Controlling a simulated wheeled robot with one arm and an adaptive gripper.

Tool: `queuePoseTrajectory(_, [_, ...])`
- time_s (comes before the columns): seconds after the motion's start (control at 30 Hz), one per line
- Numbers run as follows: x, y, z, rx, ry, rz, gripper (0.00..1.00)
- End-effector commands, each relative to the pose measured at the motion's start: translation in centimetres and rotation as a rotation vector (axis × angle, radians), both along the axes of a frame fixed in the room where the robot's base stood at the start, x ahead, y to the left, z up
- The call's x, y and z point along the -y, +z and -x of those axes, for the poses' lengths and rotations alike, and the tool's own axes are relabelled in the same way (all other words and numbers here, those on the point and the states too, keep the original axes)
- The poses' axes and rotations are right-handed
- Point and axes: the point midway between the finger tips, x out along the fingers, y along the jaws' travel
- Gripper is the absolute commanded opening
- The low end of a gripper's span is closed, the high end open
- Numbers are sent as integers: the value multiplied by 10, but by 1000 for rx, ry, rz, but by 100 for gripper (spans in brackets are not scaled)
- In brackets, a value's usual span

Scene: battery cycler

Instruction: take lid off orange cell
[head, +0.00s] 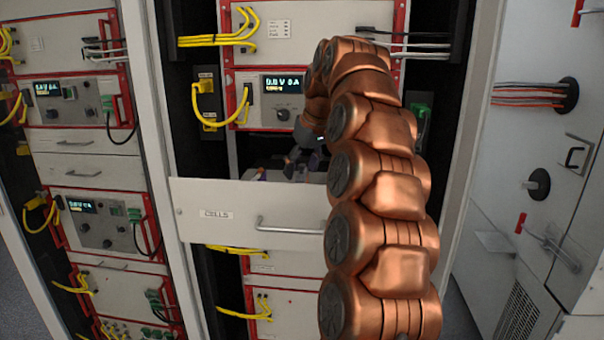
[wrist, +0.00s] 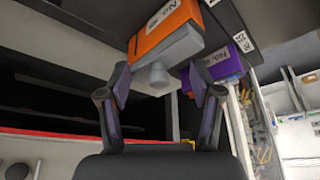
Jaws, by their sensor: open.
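The orange cell (wrist: 165,22) shows at the top middle of the wrist view, with a label on its side. A grey lid (wrist: 166,52) covers its end nearest me, and a short grey knob (wrist: 153,78) sticks out from that lid. My gripper (wrist: 155,80) is open, its two fingers on either side of the knob with gaps between. I cannot tell whether either finger touches the lid. In the head view my gripper is small and mostly hidden behind my copper arm, over the open drawer.
A purple cell (wrist: 225,68) with a label sits right of the orange one, close to the right finger. The drawer marked CELLS (head: 235,212) is pulled out, with a handle on its front. Yellow cables (head: 240,105) hang from the rack at left.

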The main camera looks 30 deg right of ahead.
Motion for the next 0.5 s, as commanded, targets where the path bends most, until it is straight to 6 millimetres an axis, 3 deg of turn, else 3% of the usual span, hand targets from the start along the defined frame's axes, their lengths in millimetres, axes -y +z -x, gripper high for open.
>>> queuePoseTrajectory(0.07, [0,0,0,0,0,0,65])
queuePoseTrajectory(0.4, [0,0,0,0,0,0,30])
queuePoseTrajectory(0.5, [0,0,0,0,1,-1,28])
